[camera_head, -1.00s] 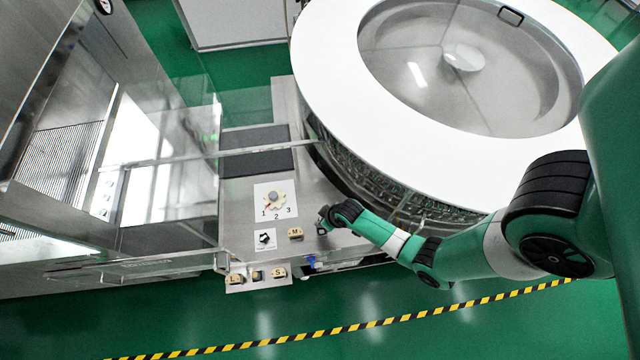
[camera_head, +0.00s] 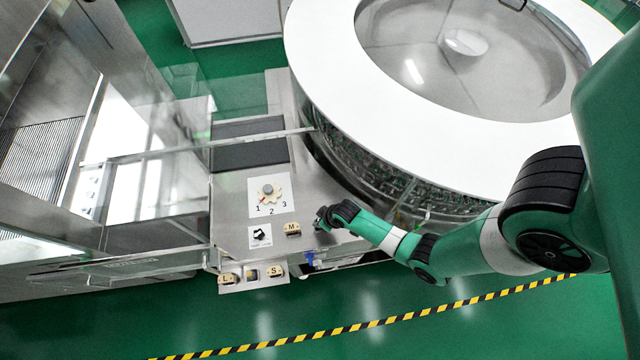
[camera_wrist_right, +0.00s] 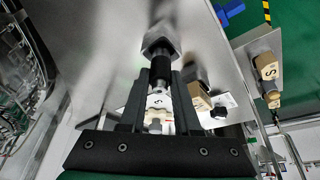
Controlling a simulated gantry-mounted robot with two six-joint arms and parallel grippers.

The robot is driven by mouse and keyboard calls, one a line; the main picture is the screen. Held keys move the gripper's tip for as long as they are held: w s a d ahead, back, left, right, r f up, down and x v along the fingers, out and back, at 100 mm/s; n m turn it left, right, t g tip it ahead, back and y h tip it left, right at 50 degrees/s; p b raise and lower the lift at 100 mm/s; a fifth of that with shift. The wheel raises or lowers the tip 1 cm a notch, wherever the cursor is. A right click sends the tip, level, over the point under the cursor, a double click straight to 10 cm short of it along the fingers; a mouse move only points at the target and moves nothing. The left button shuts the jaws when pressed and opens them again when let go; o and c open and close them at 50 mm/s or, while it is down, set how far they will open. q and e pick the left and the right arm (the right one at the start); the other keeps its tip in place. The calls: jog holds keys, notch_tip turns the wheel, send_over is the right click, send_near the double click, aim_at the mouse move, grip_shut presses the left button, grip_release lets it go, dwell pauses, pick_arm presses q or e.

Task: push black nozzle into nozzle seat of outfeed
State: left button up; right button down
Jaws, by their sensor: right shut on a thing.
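My right gripper (camera_head: 321,221) is over the steel deck of the machine, just right of the block marked M. In the right wrist view, its two dark fingers (camera_wrist_right: 161,78) are shut on the black nozzle (camera_wrist_right: 160,68), a short dark cylinder. A grey metal hex-shaped part (camera_wrist_right: 161,40) sits directly beyond the nozzle, in line with it. I cannot tell whether that part is the nozzle seat or belongs to the nozzle, nor how deep the nozzle sits. My left gripper is not in view.
The block M (camera_head: 292,229), a black knob (camera_head: 261,235) and a 1-2-3 dial (camera_head: 268,190) are on the deck. Blocks L (camera_head: 228,279) and S (camera_head: 274,271) sit at its front edge near a blue part (camera_head: 309,259). The round washer (camera_head: 330,110) rises behind.

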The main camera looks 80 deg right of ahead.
jog(key=shift+f+b, duration=0.5)
dwell(0.5)
jog(key=c, duration=0.5)
grip_release()
jog(key=shift+c, duration=0.2)
jog(key=p+v, duration=0.4)
jog(key=v, duration=0.3)
jog(key=shift+r+p, duration=0.25)
jog(key=shift+p, duration=0.15)
